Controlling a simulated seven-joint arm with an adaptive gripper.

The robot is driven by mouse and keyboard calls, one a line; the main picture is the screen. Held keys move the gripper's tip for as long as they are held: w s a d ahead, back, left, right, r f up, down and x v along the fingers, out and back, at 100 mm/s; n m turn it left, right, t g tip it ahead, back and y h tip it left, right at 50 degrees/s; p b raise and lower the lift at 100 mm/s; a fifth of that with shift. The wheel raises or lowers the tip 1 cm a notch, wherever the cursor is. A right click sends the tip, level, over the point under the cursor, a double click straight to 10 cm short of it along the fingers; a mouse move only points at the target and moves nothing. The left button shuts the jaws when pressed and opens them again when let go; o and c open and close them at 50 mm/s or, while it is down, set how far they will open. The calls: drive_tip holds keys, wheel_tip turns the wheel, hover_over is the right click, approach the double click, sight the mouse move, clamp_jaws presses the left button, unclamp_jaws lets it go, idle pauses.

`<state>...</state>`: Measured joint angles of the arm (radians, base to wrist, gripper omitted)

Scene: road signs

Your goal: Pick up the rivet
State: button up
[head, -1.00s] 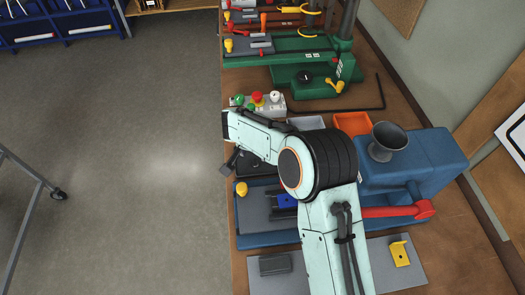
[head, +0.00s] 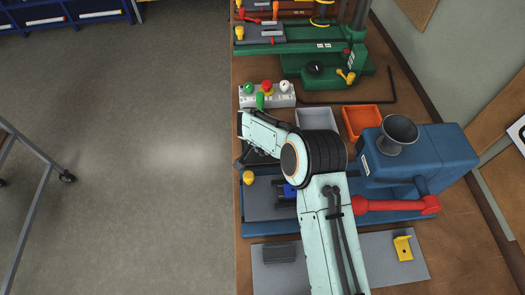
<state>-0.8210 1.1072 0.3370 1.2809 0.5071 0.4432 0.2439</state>
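I cannot make out a rivet in the head view; it may be too small or hidden by my arm. My arm reaches over a blue press (head: 408,160) with a red handle (head: 390,205). My gripper (head: 241,164) shows only as a small dark part at the bench's left edge, below the arm's end. Its fingers are not clear, so I cannot see whether it is open or holds anything. A grey tray (head: 316,118) and an orange tray (head: 361,118) stand just beyond my arm; no rivet can be made out in either.
A button box (head: 267,95) with green, red and white tops stands beyond my gripper. A green press (head: 325,65) and a bent black rod (head: 350,101) lie farther back. A grey plate (head: 375,260) with a yellow bracket (head: 402,247) is in front. Open floor lies left.

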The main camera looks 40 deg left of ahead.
drive_tip(key=shift+r, duration=0.1)
drive_tip(key=shift+r, duration=0.25)
wheel_tip(320, 180, up, 3)
drive_tip(key=shift+f, duration=0.15)
drive_tip(key=s+d+r, duration=0.8)
drive_tip(key=d+r, duration=0.1)
drive_tip(key=d, duration=0.2)
drive_tip(key=shift+s+r, duration=0.3)
drive_tip(key=shift+s, duration=0.05)
